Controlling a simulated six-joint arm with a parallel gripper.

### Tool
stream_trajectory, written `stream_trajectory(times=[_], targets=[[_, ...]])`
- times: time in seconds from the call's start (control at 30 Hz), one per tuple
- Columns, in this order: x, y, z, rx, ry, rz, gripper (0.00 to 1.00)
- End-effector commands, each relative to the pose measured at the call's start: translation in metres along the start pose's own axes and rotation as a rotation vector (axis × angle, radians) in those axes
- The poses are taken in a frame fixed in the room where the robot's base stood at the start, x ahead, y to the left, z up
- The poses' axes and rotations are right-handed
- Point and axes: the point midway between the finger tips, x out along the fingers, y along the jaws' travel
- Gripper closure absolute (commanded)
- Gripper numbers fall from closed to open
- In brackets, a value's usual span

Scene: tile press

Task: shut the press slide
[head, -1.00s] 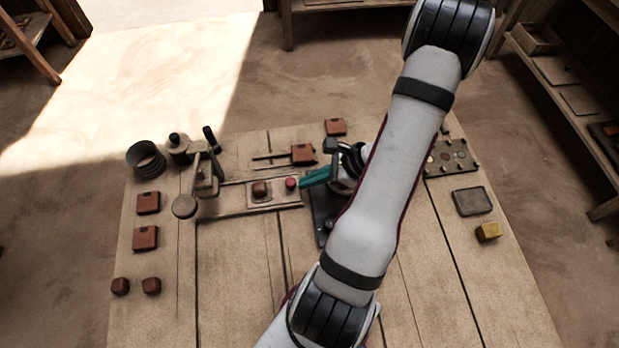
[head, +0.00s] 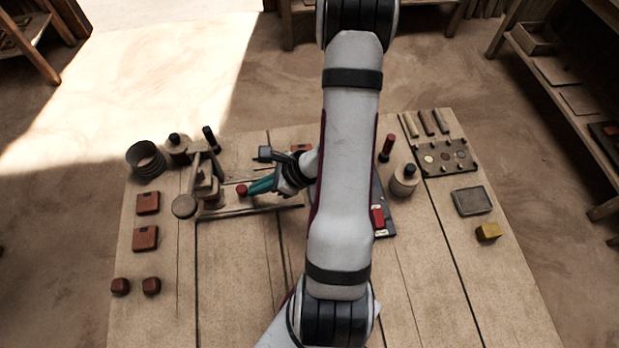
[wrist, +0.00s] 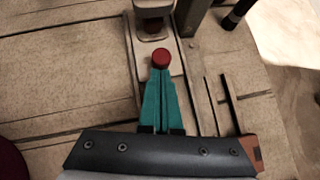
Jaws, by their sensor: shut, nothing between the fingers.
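The press (head: 207,172) stands at the left of the table, with two rails (head: 262,211) running right from it. The slide's red knob (head: 242,190) is close to the press frame. In the wrist view the slide plate (wrist: 153,37) lies between the rails, partly under the press, with a dark clay block (wrist: 153,25) on it. My gripper (head: 252,188), with teal fingers, is shut and empty. Its tips are right behind the red knob (wrist: 160,58) on the side away from the press; they look to be touching it. How deep the slide sits is partly hidden.
Clay tiles (head: 145,238) and small lumps (head: 151,286) lie at the left. At the right are a stamp (head: 404,180), a pegged board (head: 447,159), a grey tray (head: 472,201) and a yellow block (head: 488,231).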

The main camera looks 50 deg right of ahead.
Motion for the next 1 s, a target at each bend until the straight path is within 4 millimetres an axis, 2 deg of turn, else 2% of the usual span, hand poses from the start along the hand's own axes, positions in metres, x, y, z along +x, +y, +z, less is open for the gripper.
stream_trajectory(times=[0.23,0.37,0.47,0.5,0.6,0.73,0.83,1.0], targets=[[0.003,0.002,0.004,0.002,-0.015,0.009,1.00],[-0.006,0.001,-0.005,0.006,-0.013,0.004,1.00],[-0.026,-0.001,-0.026,0.007,-0.006,-0.004,1.00],[-0.038,-0.002,-0.029,0.000,-0.005,-0.007,1.00],[-0.071,-0.002,-0.029,-0.002,-0.003,-0.008,1.00],[-0.104,-0.002,-0.029,0.000,-0.001,-0.007,1.00],[-0.120,-0.002,-0.029,-0.001,-0.002,-0.004,1.00],[-0.129,-0.001,-0.030,0.000,-0.001,0.000,1.00]])
